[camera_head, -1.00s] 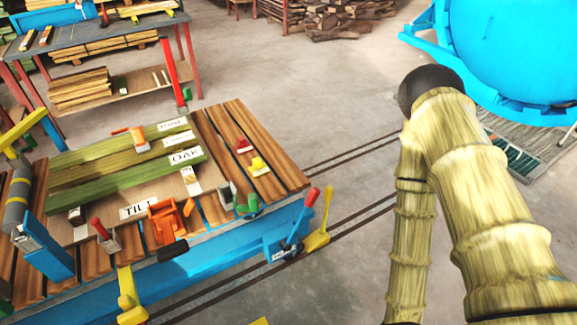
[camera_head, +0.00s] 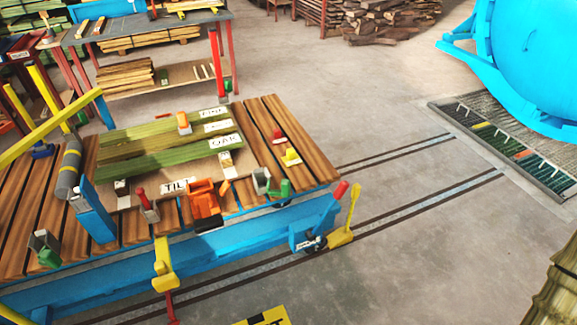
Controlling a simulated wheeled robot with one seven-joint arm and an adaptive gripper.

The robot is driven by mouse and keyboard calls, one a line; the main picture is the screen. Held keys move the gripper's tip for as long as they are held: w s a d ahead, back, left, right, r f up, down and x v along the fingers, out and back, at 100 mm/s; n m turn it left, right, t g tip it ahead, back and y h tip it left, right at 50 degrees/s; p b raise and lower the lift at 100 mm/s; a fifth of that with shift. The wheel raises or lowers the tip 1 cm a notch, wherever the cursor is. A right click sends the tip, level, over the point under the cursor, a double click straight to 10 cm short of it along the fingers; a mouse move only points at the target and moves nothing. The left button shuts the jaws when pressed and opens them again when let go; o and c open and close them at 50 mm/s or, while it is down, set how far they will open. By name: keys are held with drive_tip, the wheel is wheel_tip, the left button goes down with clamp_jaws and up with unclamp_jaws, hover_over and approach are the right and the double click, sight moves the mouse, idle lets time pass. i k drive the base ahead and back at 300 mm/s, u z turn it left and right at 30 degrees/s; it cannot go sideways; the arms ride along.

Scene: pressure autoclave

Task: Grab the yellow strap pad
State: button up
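A small yellow pad-like block (camera_head: 291,157) sits on the right part of the slatted wooden cart top (camera_head: 300,130). It looks like the yellow strap pad, but it is too small to make out in detail. A similar red block (camera_head: 278,136) stands just behind it, apart from it. Nothing covers the yellow block. My gripper is not in view; only a bamboo-textured part of my arm shows at the lower right corner, far from the block.
A green and grey clamp-like piece (camera_head: 272,184) and an orange one (camera_head: 204,198) stand near the cart's front edge. Red and yellow levers (camera_head: 346,212) rise at its right corner. Floor rails (camera_head: 420,205) run right toward the blue autoclave (camera_head: 535,60). Floor right of the cart is clear.

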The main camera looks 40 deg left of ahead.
sight(291, 159)
drive_tip(key=k, duration=0.55)
drive_tip(key=u, duration=1.3)
drive_tip(key=i, duration=0.3)
drive_tip(key=z, duration=0.05)
